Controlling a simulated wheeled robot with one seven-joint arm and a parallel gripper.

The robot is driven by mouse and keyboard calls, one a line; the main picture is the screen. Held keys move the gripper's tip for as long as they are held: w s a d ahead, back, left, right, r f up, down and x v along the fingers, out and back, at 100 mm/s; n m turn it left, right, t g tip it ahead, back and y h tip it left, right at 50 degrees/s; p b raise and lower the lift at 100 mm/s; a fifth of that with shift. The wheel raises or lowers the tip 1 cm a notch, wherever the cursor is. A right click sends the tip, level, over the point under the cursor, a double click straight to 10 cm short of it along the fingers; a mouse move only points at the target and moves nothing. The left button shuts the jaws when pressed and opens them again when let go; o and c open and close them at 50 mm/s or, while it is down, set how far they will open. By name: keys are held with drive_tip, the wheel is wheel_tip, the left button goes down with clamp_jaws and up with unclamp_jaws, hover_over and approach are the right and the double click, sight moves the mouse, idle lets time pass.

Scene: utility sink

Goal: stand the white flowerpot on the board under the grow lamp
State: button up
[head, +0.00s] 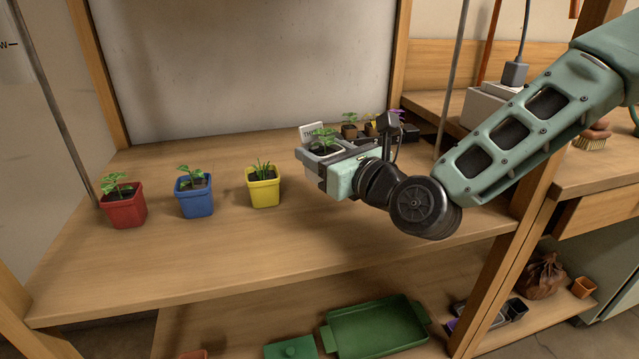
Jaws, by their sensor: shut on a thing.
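The white flowerpot (311,178) holds a small green leafy plant and is upright above or on the wooden board (250,235), right of centre. My gripper (322,153) comes in from the right and is shut on the white flowerpot near its rim. The gripper hides much of the pot. I cannot tell whether the pot's base touches the board. A red pot (124,209), a blue pot (194,200) and a yellow pot (263,191), each with a plant, stand in a row to the left. The grow lamp itself is not clearly in view.
A wooden post (520,230) rises at the right. Below lie a green tray (375,328) and a brown sack (543,276). The board's front is clear.

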drive_tip(key=shift+f+b, duration=0.7)
drive_tip(key=shift+f, duration=1.7)
drive_tip(key=shift+f, duration=0.1)
drive_tip(key=o, duration=1)
drive_tip(key=shift+o, duration=0.2)
